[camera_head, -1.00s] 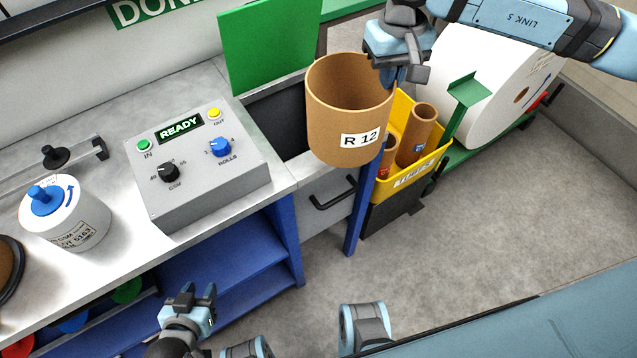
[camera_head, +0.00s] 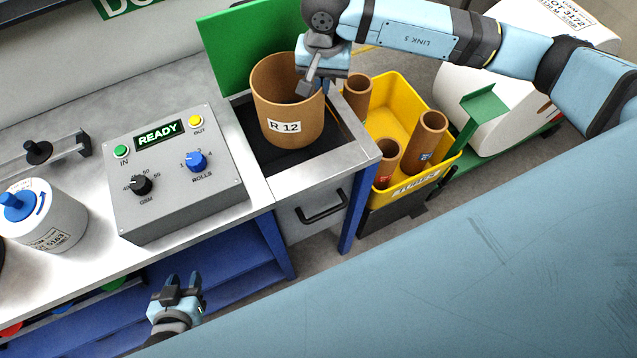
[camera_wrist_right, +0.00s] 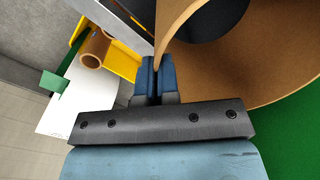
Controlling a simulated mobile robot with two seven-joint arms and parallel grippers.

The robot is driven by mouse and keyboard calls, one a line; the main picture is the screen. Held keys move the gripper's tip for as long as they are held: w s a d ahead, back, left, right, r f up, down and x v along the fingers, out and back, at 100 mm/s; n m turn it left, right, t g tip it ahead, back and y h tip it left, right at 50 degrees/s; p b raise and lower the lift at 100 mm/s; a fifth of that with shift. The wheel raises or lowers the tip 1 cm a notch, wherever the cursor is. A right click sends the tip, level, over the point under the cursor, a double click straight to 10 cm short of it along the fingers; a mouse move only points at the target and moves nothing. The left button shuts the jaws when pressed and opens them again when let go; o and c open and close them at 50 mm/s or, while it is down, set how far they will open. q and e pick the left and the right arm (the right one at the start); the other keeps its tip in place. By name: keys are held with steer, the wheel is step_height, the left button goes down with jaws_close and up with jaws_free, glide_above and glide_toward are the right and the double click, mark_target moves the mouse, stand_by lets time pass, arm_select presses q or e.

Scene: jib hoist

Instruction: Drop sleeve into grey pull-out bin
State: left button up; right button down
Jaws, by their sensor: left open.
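The sleeve is a wide brown cardboard tube (camera_head: 285,112) labelled "R 12". It is upright over the dark opening of the grey pull-out bin (camera_head: 325,170); I cannot tell whether its lower end touches the bin floor. My right gripper (camera_head: 309,88) is at the sleeve's right rim. In the right wrist view, its two blue fingers (camera_wrist_right: 154,72) are closed on the wall of the sleeve (camera_wrist_right: 235,65). My left gripper (camera_head: 184,284) is open and empty, low in the head view, in front of the blue shelf and away from the sleeve.
A green panel (camera_head: 238,48) stands behind the bin. A grey control box (camera_head: 175,190) reading "READY" is left of it. A yellow tote (camera_head: 390,100) with brown tubes is at the right, near a large white roll (camera_head: 475,90). The bin front has a black handle (camera_head: 321,207).

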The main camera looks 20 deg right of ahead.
mark_target(321, 115)
steer(key=f, duration=0.1)
steer(key=f+m, duration=0.1)
steer(key=f, duration=0.1)
steer(key=shift+s+a+m, duration=0.2)
steer(key=shift+a+m, duration=0.05)
steer(key=shift+m, duration=0.15)
steer(key=shift+f, duration=0.5)
step_height(321, 115, down, 4)
steer(key=shift+f+b, duration=0.2)
steer(key=shift+b, duration=0.55)
steer(key=shift+f, duration=0.6)
